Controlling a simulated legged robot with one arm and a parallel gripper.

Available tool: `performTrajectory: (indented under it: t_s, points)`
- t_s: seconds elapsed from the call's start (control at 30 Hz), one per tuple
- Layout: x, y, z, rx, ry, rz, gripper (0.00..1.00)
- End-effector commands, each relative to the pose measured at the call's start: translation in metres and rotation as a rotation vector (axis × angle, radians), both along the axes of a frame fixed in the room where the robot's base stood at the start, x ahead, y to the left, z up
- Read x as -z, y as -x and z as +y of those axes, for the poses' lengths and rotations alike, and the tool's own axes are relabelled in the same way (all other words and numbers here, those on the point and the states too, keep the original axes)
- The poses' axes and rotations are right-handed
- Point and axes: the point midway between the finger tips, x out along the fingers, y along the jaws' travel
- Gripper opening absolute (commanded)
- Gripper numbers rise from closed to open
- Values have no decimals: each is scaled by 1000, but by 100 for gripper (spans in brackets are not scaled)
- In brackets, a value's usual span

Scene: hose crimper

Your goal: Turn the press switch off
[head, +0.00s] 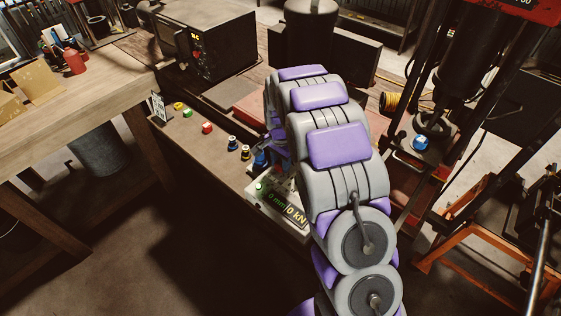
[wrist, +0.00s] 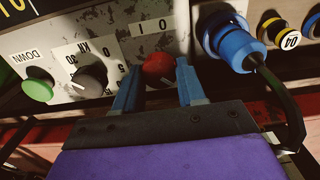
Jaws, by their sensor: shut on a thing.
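The press switch is a red round knob (wrist: 158,68) on a pale control panel (wrist: 120,42), below the marks "1" and "0" in the wrist view. I cannot tell clearly which mark it points at. My gripper (wrist: 158,78) has one blue-grey finger on each side of the knob and is shut on it. In the head view, the panel's display box (head: 283,208) shows "0 mm" and "0 kN". My arm hides the switch there.
A black dial (wrist: 88,80) and a green DOWN button (wrist: 38,88) sit left of the switch. A blue plug (wrist: 228,40) with a dark cable is close on its right. Coloured blocks (head: 207,128) and small fittings (head: 233,144) lie on the bench.

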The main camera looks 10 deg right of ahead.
Motion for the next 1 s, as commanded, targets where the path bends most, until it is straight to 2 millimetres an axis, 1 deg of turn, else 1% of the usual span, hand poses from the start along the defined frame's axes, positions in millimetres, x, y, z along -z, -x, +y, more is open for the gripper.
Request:
performTrajectory:
  t_s: [0.17,0.37,1.0]
  points:
    - [-1,0,1,-41,-2,1,9]
    - [-2,1,2,-156,-2,2,9]
    - [-1,2,2,-751,-4,3,9]
